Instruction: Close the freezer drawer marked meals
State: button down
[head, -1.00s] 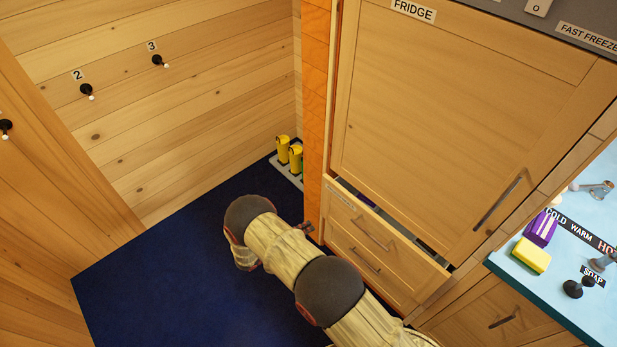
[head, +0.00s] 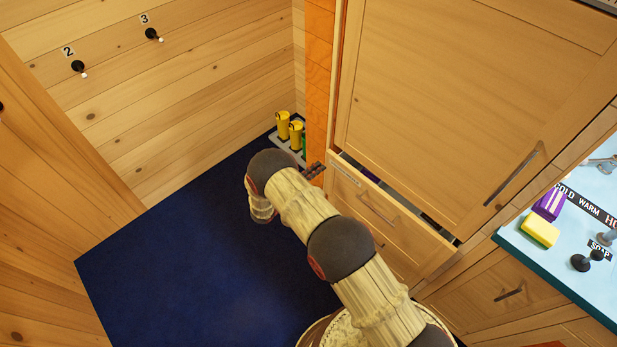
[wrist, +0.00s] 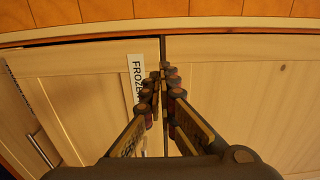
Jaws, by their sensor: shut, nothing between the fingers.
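The upper drawer (head: 390,213) under the fridge door stands slightly pulled out, with a dark gap along its top. Its label (head: 345,173) is too small to read in the head view. In the wrist view the label (wrist: 135,72) begins "FROZE" and the rest is hidden behind a finger. The drawer front (wrist: 70,105) fills the left of that view, with its handle (wrist: 42,150) at the lower left. My gripper (head: 314,171) is shut and empty, close to the drawer's left end. It also shows in the wrist view (wrist: 161,80); contact cannot be told.
The tall fridge door (head: 450,110) above is shut. Another drawer (head: 400,262) lies below, partly behind my arm. Yellow cylinders (head: 290,130) stand on a tray by the orange post (head: 319,80). A blue counter (head: 560,265) is at right. The dark blue floor (head: 190,260) is clear at left.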

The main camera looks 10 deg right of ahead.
jog(key=b+x, duration=0.1)
jog(key=x, duration=0.4)
jog(key=shift+w+d, duration=0.2)
jog(key=shift+d, duration=0.1)
jog(key=shift+b+x, duration=0.35)
jog(key=shift+x, duration=0.9)
jog(key=shift+a, duration=0.1)
jog(key=shift+s+a, duration=0.2)
jog(key=shift+s, duration=0.05)
jog(key=p, duration=0.3)
send_near(334, 157)
jog(key=v, duration=0.4)
jog(key=shift+s+a, duration=0.1)
jog(key=shift+a, duration=0.3)
